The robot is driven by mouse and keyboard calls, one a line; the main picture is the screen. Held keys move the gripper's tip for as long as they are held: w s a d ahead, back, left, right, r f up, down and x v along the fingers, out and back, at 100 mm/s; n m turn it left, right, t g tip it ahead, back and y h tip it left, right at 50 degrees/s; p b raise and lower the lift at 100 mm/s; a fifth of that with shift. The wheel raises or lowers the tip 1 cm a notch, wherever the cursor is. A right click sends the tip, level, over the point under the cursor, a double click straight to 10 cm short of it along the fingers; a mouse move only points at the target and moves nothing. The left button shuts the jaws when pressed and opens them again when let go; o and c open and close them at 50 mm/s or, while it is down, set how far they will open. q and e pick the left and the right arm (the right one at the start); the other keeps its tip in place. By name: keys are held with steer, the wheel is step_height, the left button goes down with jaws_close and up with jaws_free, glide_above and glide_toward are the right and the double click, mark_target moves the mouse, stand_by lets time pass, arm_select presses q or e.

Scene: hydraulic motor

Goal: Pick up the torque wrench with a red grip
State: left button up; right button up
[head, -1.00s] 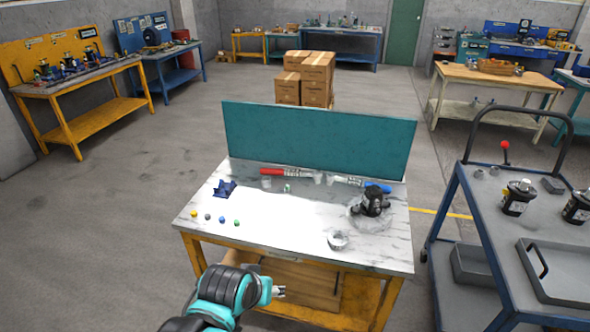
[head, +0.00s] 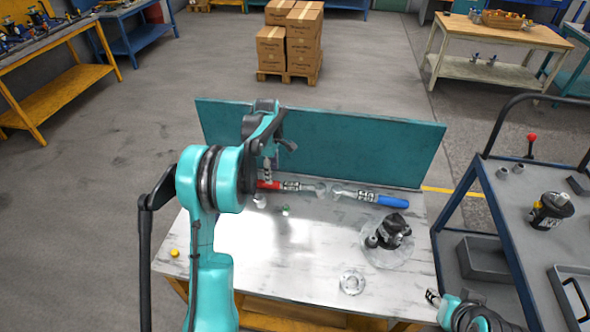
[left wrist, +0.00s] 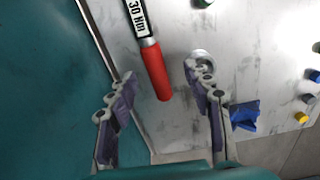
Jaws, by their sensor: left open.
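The torque wrench with a red grip (head: 292,186) lies at the back of the table, near the teal back panel. Its red grip (left wrist: 157,72) shows in the left wrist view between my open fingers, and part of the "30 Nm" label is visible. My left gripper (head: 267,173) is over the red grip in the head view, open and empty, fingers pointing down. In the left wrist view my left gripper (left wrist: 160,80) has one finger on each side of the grip, with gaps. My right gripper (head: 432,296) is at the lower right; its opening is unclear.
A blue-grip torque wrench (head: 378,200) lies right of the red one. A black motor (head: 392,231) sits in a clear dish. The teal back panel (head: 350,145) rises close behind. A blue part (left wrist: 245,113) lies beside a finger. A trolley (head: 520,220) stands right.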

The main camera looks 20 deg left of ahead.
mark_target(288, 188)
arm_select(q)
steer(key=shift+w+a+f, duration=0.3)
steer(key=shift+w+f, duration=0.05)
steer(key=shift+w, duration=0.1)
steer(key=shift+w+f, duration=0.1)
steer(key=shift+f, duration=0.25)
steer(key=shift+f+b, duration=0.5)
steer(key=shift+f, duration=0.4)
step_height(288, 188, down, 5)
steer(key=shift+f+b, duration=0.15)
steer(key=shift+b, duration=1.1)
steer(key=shift+c, duration=0.9)
jaws_close()
